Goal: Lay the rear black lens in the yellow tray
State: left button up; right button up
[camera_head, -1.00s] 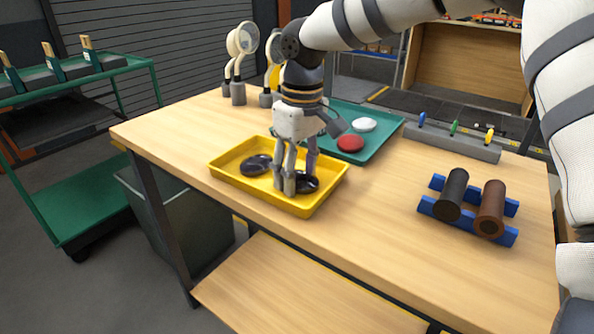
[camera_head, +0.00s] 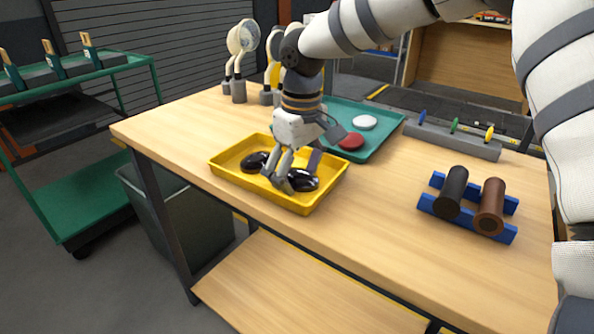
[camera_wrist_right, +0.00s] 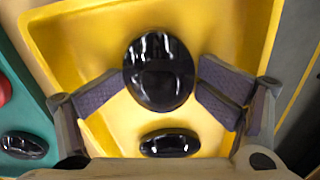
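The yellow tray (camera_head: 232,178) lies near the table's front edge and holds one black lens (camera_head: 255,162) at its left. My right gripper (camera_head: 296,174) reaches down into the tray's right half, tilted. Its finger pads (camera_wrist_right: 161,85) touch both sides of a second glossy black lens (camera_wrist_right: 159,70), which also shows in the head view (camera_head: 304,181). This lens is tilted with the gripper; whether its lower edge touches the tray floor is unclear. The other tray lens shows in the wrist view (camera_wrist_right: 170,143). My left gripper is out of view.
The teal tray (camera_head: 385,140) behind holds a red lens (camera_head: 351,141), a white lens (camera_head: 364,122) and, in the wrist view, a black one (camera_wrist_right: 22,145). Two cylinders on a blue rack (camera_head: 480,231) stand right. The table's front right is bare.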

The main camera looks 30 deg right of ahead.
aim_at(301, 174)
jog(key=shift+s+d+r, duration=0.1)
dwell(0.5)
jog(key=shift+r, duration=0.3)
notch_tip(301, 174, up, 13)
jog(key=shift+s, duration=0.15)
jog(key=shift+d+f, duration=0.1)
jog(key=shift+f, duration=0.05)
